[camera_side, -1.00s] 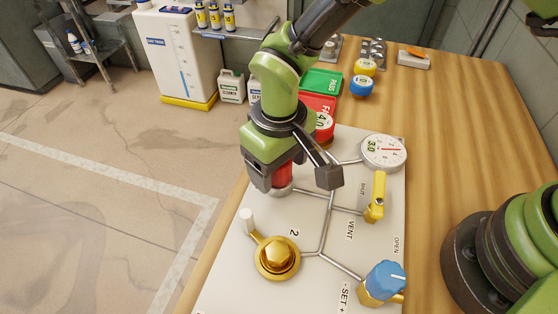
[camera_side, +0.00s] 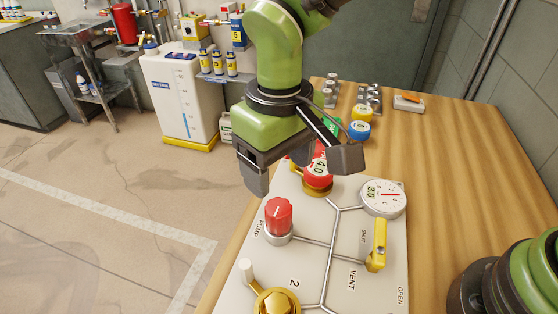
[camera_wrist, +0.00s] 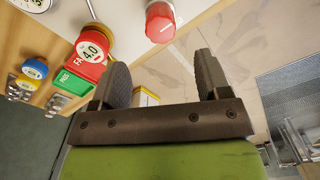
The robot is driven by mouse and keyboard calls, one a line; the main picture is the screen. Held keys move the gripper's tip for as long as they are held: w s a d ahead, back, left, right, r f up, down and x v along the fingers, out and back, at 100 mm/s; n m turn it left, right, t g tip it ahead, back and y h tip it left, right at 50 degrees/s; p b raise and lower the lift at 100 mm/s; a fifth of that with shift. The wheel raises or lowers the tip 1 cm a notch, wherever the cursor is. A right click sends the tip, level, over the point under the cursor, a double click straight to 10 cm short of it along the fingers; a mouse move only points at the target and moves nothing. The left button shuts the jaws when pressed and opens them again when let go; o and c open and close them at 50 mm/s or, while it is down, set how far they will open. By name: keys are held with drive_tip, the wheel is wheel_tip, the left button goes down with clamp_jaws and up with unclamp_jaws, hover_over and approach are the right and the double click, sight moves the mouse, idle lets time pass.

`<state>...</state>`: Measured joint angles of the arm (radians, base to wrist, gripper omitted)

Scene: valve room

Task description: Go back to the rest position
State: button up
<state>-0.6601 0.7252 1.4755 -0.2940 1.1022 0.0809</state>
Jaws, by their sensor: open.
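My gripper (camera_side: 300,170) is open and empty above the back end of the white valve panel (camera_side: 320,240). It is clear of the red PUMP knob (camera_side: 279,216), which stands in front of it and below. In the wrist view my gripper's two fingers (camera_wrist: 162,72) are spread with nothing held between them. The red knob (camera_wrist: 160,22) shows beyond the fingertips at the top. A red gauge marked 4.0 (camera_side: 318,170) is partly hidden behind my gripper in the side view; it shows clearly in the wrist view (camera_wrist: 93,46).
The panel also carries a white dial reading 3.0 (camera_side: 383,198), a yellow lever (camera_side: 376,246) and a brass valve (camera_side: 277,303). Blue (camera_side: 359,131) and yellow (camera_side: 362,113) round pieces stand on the wooden table (camera_side: 460,180). The table's right side is largely bare.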

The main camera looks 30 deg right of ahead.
idle(0.3)
drive_tip(key=d+r+m+t+y, duration=0.1)
drive_tip(key=d+r+m, duration=0.1)
drive_tip(key=d+r, duration=0.55)
drive_tip(key=s+d+r+m+t, duration=0.2)
drive_tip(key=s+d+r+t, duration=0.1)
drive_tip(key=s+d, duration=0.3)
drive_tip(key=s+d+r+m+t+y, duration=0.1)
drive_tip(key=s+d+r+m+t, duration=0.2)
drive_tip(key=s+d, duration=0.3)
drive_tip(key=s+r, duration=0.1)
drive_tip(key=s, duration=0.1)
drive_tip(key=shift+s+d+r, duration=0.15)
drive_tip(key=shift+s+r, duration=0.1)
drive_tip(key=shift+s, duration=0.05)
idle(3.8)
